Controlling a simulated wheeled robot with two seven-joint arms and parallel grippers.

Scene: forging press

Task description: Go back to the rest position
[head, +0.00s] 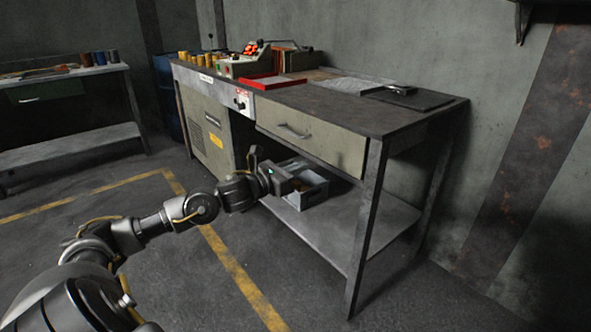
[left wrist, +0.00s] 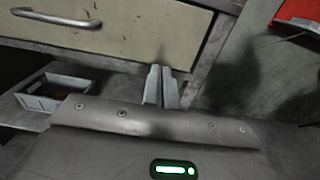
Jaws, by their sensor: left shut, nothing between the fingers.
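My left arm reaches in from the left of the head view. My left gripper (head: 297,185) is in front of the workbench, below the drawer (head: 310,139) and in front of the grey crate on the shelf. In the left wrist view its two grey fingers (left wrist: 161,86) are together with nothing between them. The drawer front (left wrist: 130,32) lies beyond them, with its handle (left wrist: 56,18) at the upper left. The drawer looks closed. I cannot tell whether the fingertips touch the bench. My right gripper is not in view.
The grey crate (head: 312,190) stands on the lower shelf (head: 390,215), partly hidden by my gripper. A red tray (head: 272,82) and a dark flat plate (head: 418,99) lie on the bench top. Another table (head: 75,72) stands at the left. The floor between is clear.

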